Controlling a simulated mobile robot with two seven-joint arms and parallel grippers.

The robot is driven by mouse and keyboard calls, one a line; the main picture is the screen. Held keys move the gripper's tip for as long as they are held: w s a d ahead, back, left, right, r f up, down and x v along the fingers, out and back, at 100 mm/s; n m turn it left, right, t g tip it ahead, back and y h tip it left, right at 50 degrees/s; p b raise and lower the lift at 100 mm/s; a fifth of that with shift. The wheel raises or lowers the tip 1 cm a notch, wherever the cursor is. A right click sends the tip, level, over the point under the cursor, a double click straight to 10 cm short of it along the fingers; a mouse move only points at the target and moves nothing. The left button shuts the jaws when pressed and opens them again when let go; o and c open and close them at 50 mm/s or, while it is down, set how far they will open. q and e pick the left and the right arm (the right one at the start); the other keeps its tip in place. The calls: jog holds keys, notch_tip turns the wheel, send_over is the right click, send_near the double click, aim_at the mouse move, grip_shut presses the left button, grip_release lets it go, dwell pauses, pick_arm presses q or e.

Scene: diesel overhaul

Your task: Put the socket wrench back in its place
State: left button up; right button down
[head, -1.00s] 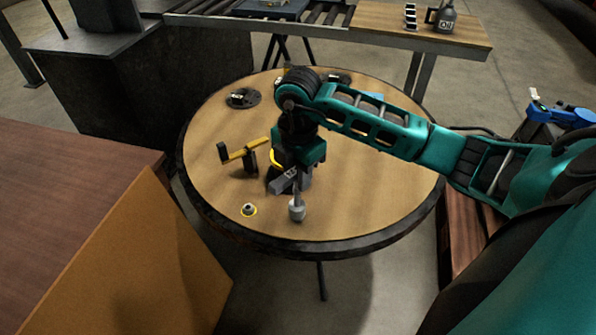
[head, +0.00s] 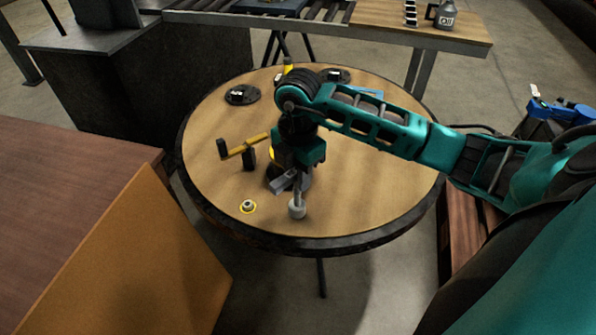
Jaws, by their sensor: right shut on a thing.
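My right gripper (head: 289,181) reaches down over the round wooden table (head: 370,205). It is shut on a tool, which I take to be the socket wrench (head: 297,208). Its grey shaft points down and ends in a pale grey, socket-like cylinder near the table's front; whether that end touches the table I cannot tell. My wrist hides the upper part of the tool. Left of the gripper is a yellow bar (head: 246,146) with black parts. A small grey fitting in a yellow ring (head: 248,207) lies at the front left. My left gripper is out of view.
A black round part (head: 242,95) lies at the table's back left. A yellow-tipped item (head: 288,65) stands at the back, partly behind my arm. A brown bench (head: 70,190) with an orange panel (head: 120,270) is at left. The table's right side looks clear.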

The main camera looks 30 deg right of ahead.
jog(key=shift+f+b, duration=0.35)
jog(key=shift+f, duration=0.2)
jog(key=c, duration=0.8)
grip_release()
jog(key=shift+c, duration=0.2)
jog(key=shift+o, duration=0.3)
jog(key=o, duration=0.5)
notch_tip(320, 180, up, 6)
jog(key=p, duration=0.5)
jog(key=shift+r, duration=1.5)
jog(key=shift+a, duration=0.1)
